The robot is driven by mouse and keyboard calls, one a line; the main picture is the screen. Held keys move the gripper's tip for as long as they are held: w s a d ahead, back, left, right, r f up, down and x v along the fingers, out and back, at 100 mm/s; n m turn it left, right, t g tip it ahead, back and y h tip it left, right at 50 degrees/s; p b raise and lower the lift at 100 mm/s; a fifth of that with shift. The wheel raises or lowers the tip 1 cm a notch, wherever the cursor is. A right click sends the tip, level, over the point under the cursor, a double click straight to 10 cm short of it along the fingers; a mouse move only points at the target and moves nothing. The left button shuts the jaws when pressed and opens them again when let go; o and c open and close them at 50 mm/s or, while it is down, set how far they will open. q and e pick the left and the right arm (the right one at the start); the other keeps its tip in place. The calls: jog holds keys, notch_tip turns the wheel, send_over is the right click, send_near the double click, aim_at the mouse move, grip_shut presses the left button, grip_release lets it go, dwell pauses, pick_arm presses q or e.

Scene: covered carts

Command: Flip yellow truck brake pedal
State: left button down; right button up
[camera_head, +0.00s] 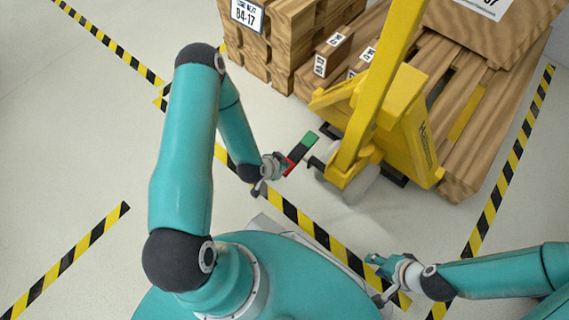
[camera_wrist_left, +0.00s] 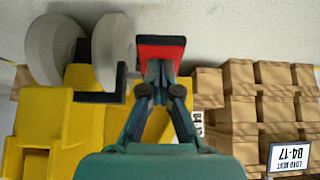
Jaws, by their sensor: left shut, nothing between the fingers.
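The yellow pallet truck (camera_head: 405,115) stands at the upper right of the head view, and it also shows in the left wrist view (camera_wrist_left: 45,115). Its brake pedal (camera_head: 302,150) is a small dark plate with a green end and a red edge, at the truck's left side. In the left wrist view the pedal (camera_wrist_left: 161,50) shows its red face just beyond my fingertips. My left gripper (camera_head: 279,166) is shut and empty, close to the red edge; I cannot tell whether it touches. My right gripper (camera_head: 374,259) is low in the head view, away from the pedal; its fingers are unclear.
A black L-shaped bracket (camera_wrist_left: 110,96) and pale wheels (camera_wrist_left: 113,50) are beside the pedal. Wooden crates (camera_head: 270,45) labelled 84-17 stand behind it. A wooden pallet (camera_head: 480,130) lies at the right. Striped tape (camera_head: 310,228) marks the open floor.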

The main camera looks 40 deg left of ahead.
pick_arm(q)
jog(key=shift+s+f, duration=0.1)
jog(key=shift+f, duration=0.05)
jog(key=shift+r+p, duration=0.3)
jog(key=shift+p, duration=0.1)
jog(key=r+p, duration=0.2)
jog(key=r, duration=0.1)
jog(key=r+p, duration=0.1)
jog(key=shift+s+r, duration=0.2)
jog(key=shift+s, duration=0.2)
jog(key=s+r+p, duration=0.2)
jog(key=s+r, duration=0.2)
jog(key=s, duration=0.4)
jog(key=shift+a+r+p, duration=0.35)
jog(key=shift+r+p, duration=0.05)
jog(key=shift+w, duration=0.1)
